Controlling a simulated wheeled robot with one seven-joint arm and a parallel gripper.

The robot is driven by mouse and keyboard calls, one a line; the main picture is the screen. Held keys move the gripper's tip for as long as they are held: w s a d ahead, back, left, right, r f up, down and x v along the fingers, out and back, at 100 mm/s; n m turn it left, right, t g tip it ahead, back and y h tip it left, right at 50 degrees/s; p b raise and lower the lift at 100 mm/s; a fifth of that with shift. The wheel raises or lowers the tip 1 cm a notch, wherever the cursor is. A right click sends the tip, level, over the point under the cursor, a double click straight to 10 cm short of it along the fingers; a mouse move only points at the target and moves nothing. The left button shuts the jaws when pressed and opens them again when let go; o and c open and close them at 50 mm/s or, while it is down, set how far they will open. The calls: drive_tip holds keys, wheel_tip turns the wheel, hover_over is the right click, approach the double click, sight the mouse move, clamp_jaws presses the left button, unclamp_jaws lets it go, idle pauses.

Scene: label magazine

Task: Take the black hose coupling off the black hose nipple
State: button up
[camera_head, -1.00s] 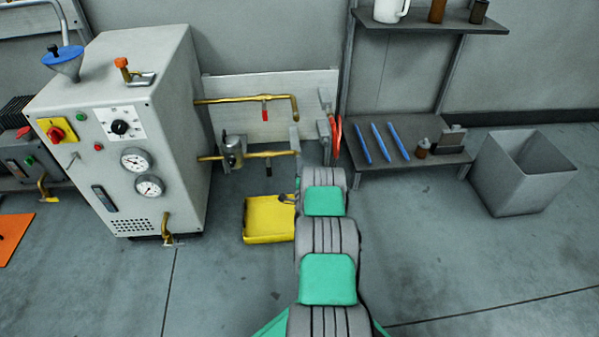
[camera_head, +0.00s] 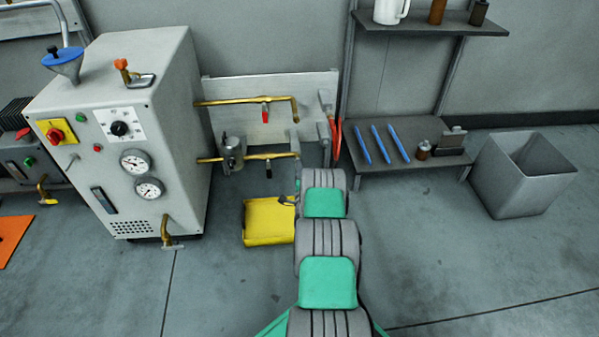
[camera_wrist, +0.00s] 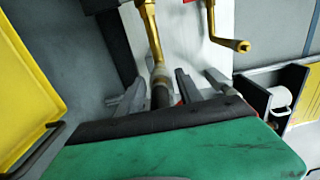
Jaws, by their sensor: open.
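In the wrist view, a brass pipe (camera_wrist: 150,30) runs down to a pale collar and a short dark piece, which I take for the black hose coupling (camera_wrist: 161,97). The black nipple cannot be made out apart from it. My gripper (camera_wrist: 160,82) is open, with grey fingers on either side of this pipe end; contact cannot be judged. The green gripper body hides what lies below. In the head view my gripper (camera_head: 311,137) is by the end of the lower brass pipe (camera_head: 264,156), and my arm hides the coupling.
The grey machine cabinet (camera_head: 125,130) with gauges stands left. An upper brass pipe (camera_head: 240,101) with a red-handled valve is close above. A yellow tray (camera_head: 268,222) lies on the floor below. A low shelf (camera_head: 420,163) with blue sticks and a grey bin (camera_head: 520,175) are right.

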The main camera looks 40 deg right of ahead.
drive_tip(key=shift+f, duration=0.1)
drive_tip(key=shift+c, duration=0.5)
clamp_jaws()
idle(1.2)
drive_tip(key=shift+p+v, duration=0.6)
drive_tip(key=shift+v, duration=2.4)
